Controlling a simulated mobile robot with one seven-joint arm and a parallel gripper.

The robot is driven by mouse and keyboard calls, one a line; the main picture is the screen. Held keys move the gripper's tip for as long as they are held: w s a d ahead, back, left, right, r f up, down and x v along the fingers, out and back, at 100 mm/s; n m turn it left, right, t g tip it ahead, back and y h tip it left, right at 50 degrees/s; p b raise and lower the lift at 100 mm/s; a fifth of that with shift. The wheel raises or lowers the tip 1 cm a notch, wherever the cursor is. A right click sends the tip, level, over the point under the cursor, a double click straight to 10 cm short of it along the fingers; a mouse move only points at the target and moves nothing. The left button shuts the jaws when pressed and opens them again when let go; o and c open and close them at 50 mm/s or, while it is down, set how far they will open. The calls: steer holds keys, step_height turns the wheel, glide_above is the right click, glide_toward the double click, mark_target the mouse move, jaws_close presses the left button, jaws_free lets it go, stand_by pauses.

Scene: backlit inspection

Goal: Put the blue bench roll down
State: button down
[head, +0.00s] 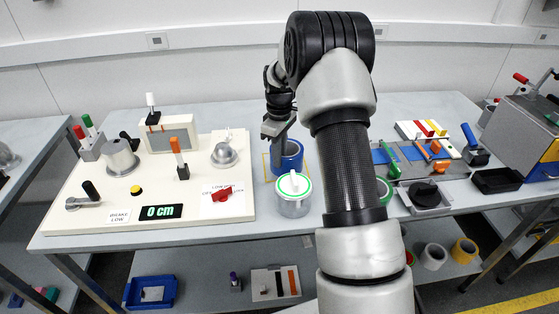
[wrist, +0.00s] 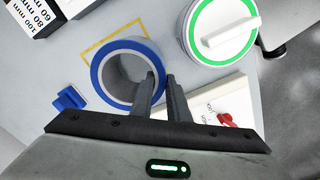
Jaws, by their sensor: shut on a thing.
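The blue bench roll (head: 291,161) is a short hollow cylinder with a pale inner core, standing with its hole facing up, near the middle of the bench. It also shows in the wrist view (wrist: 98,72). My gripper (head: 279,146) is shut on the roll's wall; in the wrist view its two fingers (wrist: 161,76) straddle the wall, one inside the hole and one outside. A yellow outlined square (wrist: 92,47) on the bench lies under or behind the roll, partly hidden by it. I cannot tell whether the roll touches the bench.
A round container with a green-ringed white lid (head: 294,184) stands close in front of the roll. A cream panel (head: 120,182) with levers and a "0 cm" display lies to the left. Tools on a blue mat (head: 383,156) and a black tray (head: 497,181) are at the right.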

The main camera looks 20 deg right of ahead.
steer(key=shift+f, duration=0.85)
steer(key=shift+f, duration=0.1)
steer(key=c, duration=2.1)
jaws_free()
steer(key=shift+f, duration=0.15)
steer(key=o, duration=0.4)
